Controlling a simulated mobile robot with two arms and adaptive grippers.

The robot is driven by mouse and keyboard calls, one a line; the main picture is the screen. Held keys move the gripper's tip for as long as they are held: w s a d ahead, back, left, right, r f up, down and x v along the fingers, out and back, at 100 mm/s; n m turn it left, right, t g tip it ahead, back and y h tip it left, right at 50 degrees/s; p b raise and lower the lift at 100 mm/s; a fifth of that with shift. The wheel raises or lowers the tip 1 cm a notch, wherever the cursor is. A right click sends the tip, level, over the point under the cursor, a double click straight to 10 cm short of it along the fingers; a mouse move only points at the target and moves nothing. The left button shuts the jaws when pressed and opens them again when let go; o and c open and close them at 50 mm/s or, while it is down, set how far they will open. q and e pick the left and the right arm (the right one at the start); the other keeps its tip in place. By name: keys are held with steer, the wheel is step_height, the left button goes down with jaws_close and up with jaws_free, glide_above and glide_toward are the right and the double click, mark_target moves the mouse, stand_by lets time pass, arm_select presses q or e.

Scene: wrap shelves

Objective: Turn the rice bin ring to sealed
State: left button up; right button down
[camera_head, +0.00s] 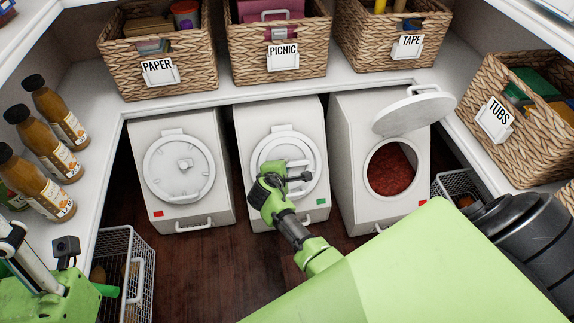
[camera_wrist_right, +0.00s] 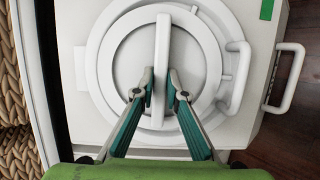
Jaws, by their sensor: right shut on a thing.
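Three white bins stand side by side under the shelf. My right gripper (camera_head: 287,175) is at the round lid (camera_head: 258,155) of the middle bin (camera_head: 245,213). The right wrist view shows its fingers (camera_wrist_right: 160,85) either side of a raised bar (camera_wrist_right: 162,45), shut on it. A white ring (camera_wrist_right: 100,75) surrounds this lid, with a loop handle (camera_wrist_right: 240,75) on its rim. The middle bin bears a green mark (camera_head: 321,202). No label reading rice can be seen. My left gripper is not in view; only part of my left arm shows at lower left.
The left bin (camera_head: 220,190) is closed and has a red mark. The right bin (camera_head: 345,140) has its lid (camera_head: 405,113) raised and dark red contents (camera_head: 390,172). Labelled baskets and sauce bottles (camera_head: 52,108) line the shelves. A wire basket (camera_head: 125,265) stands at lower left.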

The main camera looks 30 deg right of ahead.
stand_by(0.3)
steer(key=c, duration=2)
jaws_free()
steer(key=shift+c, duration=0.2)
steer(key=v, duration=0.7)
steer(key=shift+s+r, duration=0.15)
steer(key=shift+a, duration=0.1)
